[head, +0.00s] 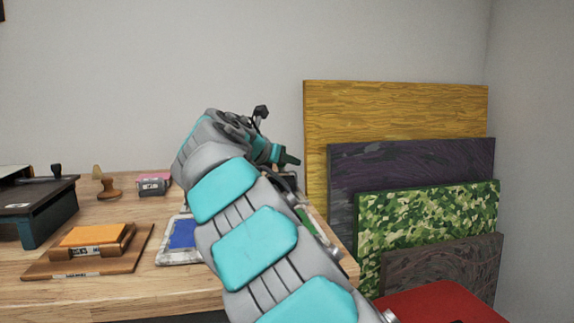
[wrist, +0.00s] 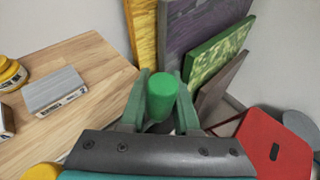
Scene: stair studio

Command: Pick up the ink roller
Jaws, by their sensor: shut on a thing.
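In the wrist view, a green rounded cylinder, which looks like part of the ink roller (wrist: 162,92), stands between the two fingers of my gripper (wrist: 163,98). The fingers are closed against its sides. The rest of the roller is hidden below the fingers and the gripper body. In the head view, my gripper (head: 286,158) is above the right end of the wooden table (head: 112,290), with my arm in front. The roller cannot be made out clearly there. I cannot tell whether it still touches the table.
Several boards, including a yellow one (head: 400,105) and a camouflage one (head: 430,225), lean on the wall at right. A red seat (head: 440,302) is at lower right. A blue-faced tray (head: 183,235), stacked books (head: 92,237) and a stamp (head: 108,187) are on the table.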

